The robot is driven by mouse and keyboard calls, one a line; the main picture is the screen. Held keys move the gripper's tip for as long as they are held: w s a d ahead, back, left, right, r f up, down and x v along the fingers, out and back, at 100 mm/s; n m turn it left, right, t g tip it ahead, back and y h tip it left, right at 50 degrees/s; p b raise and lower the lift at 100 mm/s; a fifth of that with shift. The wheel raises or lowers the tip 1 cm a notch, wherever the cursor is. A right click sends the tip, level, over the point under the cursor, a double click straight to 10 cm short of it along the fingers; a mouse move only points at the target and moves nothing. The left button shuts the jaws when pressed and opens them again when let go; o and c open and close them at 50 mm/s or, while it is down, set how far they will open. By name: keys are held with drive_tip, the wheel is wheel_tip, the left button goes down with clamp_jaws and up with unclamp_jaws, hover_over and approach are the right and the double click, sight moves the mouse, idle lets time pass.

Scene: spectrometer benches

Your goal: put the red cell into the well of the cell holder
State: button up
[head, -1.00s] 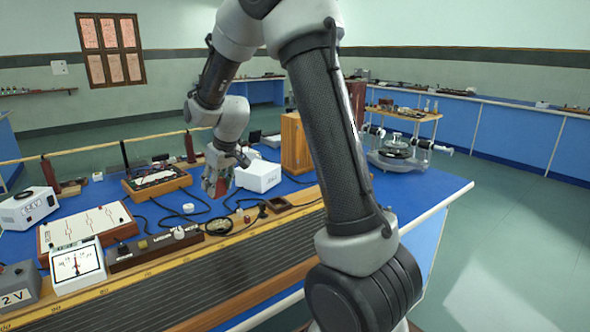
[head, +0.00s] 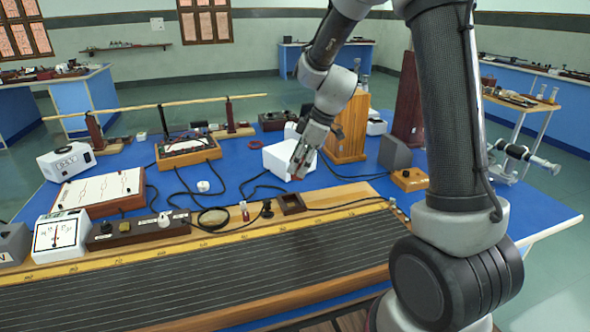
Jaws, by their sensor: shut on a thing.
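My gripper (head: 298,170) hangs above the blue bench in the head view, pointing down, in front of the right part of a white box. It is shut on a small reddish thing, the red cell (head: 299,175), which is mostly hidden by the fingers and small. The cell holder (head: 291,204) looks like a small dark brown wooden block with a square well in its top. It sits near the yellow scale, below the gripper in the picture. The cell is apart from the holder.
The white box (head: 281,158) stands behind the gripper. A small upright piece with a red base (head: 245,211) and a round lens (head: 213,217) stand left of the holder. A wooden block with a knob (head: 409,179) lies to the right. Black cables cross the bench.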

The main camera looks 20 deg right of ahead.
drive_tip(key=shift+s+a+f+n+g, duration=0.3)
drive_tip(key=shift+s+a+f+n, duration=0.35)
drive_tip(key=shift+f, duration=0.5)
drive_tip(key=shift+s+a+f+n+g, duration=0.35)
drive_tip(key=shift+f+n, duration=0.55)
drive_tip(key=shift+f, duration=0.2)
drive_tip(key=shift+s+a+f+n+g, duration=0.25)
drive_tip(key=shift+s+a+f+n, duration=0.4)
drive_tip(key=shift+f, duration=0.5)
drive_tip(key=shift+w+d, duration=0.15)
drive_tip(key=o, duration=1.2)
drive_tip(key=shift+c, duration=0.2)
drive_tip(key=v, duration=1.2)
drive_tip(key=shift+d+f, duration=0.1)
drive_tip(key=shift+d, duration=0.05)
